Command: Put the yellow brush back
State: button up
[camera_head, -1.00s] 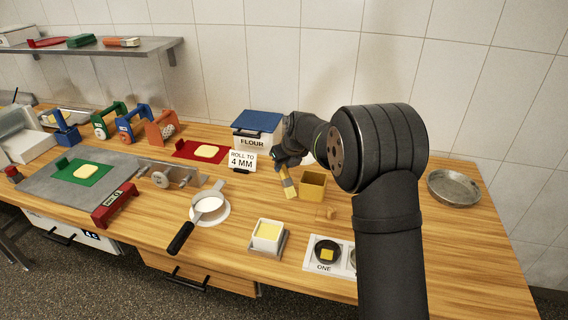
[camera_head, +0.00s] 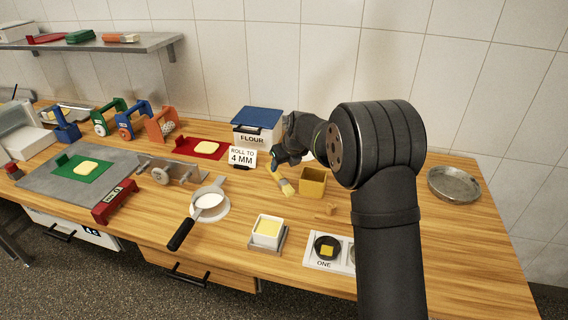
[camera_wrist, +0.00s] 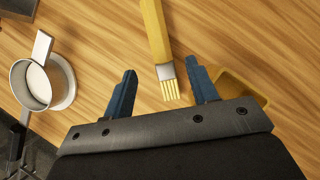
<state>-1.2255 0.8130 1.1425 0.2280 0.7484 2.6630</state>
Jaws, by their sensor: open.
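The yellow brush (camera_head: 281,182) is on the wooden table, just left of the yellow box (camera_head: 313,184) and outside it. In the wrist view the brush (camera_wrist: 158,34) has its pale bristles toward me and its handle running away past the top edge. My gripper (camera_head: 277,162) is open, with its two blue fingers (camera_wrist: 161,70) apart on either side of the brush's bristle end. Neither finger touches it visibly. The yellow box (camera_wrist: 240,84) shows partly behind the right finger.
A white flour bin with a blue lid (camera_head: 258,126) and the "ROLL TO 4 MM" sign (camera_head: 242,158) stand close behind and left. A sieve (camera_head: 208,202) lies left, a butter tub (camera_head: 268,231) in front. A small wooden block (camera_head: 331,208) sits before the box.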

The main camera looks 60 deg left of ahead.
jog(key=v, duration=1.7)
jog(key=shift+r, duration=0.2)
jog(key=shift+d+f, duration=0.1)
jog(key=x, duration=1.7)
jog(key=shift+f, duration=0.15)
jog(key=v, duration=1.7)
jog(key=x, duration=1.7)
notch_tip(320, 180, up, 12)
jog(key=shift+f, duration=0.15)
